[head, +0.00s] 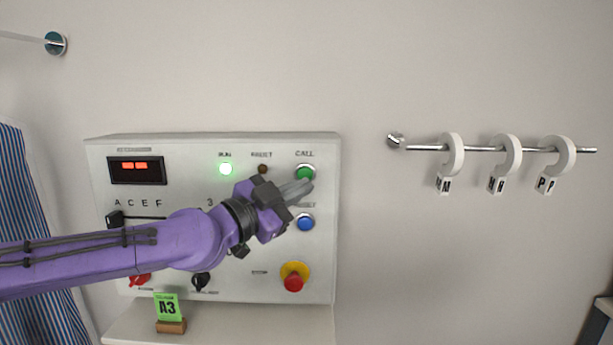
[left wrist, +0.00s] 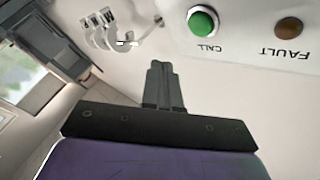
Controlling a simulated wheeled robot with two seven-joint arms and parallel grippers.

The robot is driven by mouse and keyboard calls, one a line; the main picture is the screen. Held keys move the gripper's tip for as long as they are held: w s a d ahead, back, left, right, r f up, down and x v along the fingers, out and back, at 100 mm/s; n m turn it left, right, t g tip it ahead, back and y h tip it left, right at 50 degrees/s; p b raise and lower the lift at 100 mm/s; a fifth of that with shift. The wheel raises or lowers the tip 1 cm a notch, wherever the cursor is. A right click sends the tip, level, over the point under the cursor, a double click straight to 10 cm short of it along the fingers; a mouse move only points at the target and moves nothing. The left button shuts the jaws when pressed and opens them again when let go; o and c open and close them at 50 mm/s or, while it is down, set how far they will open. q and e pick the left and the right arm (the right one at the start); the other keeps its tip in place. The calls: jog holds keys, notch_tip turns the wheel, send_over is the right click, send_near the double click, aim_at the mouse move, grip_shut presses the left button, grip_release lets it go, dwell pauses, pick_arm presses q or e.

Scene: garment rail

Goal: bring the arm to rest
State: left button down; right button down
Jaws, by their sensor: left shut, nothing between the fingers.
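My left arm (head: 190,238) is purple and comes in from the left across the front of a white control panel. My left gripper (head: 300,188) is shut and empty, with its fingertips in front of the panel just below the green CALL button (head: 305,172). In the left wrist view the shut fingers (left wrist: 162,88) point toward the panel, and the CALL button (left wrist: 203,22) is above and right of them. I cannot tell whether the fingertips touch the panel. My right gripper is not in view.
The panel (head: 325,260) has a lit green RUN lamp (head: 226,169), a blue button (head: 306,222) and a red knob on yellow (head: 293,277). A rail (head: 425,148) with three white tagged rings is at right. Striped cloth (head: 30,200) hangs left.

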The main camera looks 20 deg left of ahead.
pick_arm(q)
notch_tip(320, 180, down, 20)
jog(key=w+d+n+g+y, duration=0.2)
jog(key=n+g+y, duration=0.1)
jog(key=n, duration=0.2)
jog(key=s+a+f+n+g+y, duration=0.1)
jog(key=s+f+n+g+y, duration=0.15)
jog(key=f, duration=0.85)
jog(key=s+a+f+n+g+y, duration=0.15)
jog(key=s+f+n, duration=0.25)
jog(key=f, duration=0.7)
jog(key=s+a+f+n+g+y, duration=0.2)
jog(key=s+a+f+n+g, duration=0.1)
jog(key=s+f, duration=0.8)
jog(key=s+a+f+n+g+y, duration=0.2)
jog(key=s+a+f, duration=0.2)
jog(key=s, duration=0.5)
jog(key=s+a+f+n+g+y, duration=0.2)
jog(key=s+a+f, duration=0.3)
jog(key=s, duration=0.5)
jog(key=shift+a+n, duration=0.15)
jog(key=shift+n, duration=0.6)
dwell(0.7)
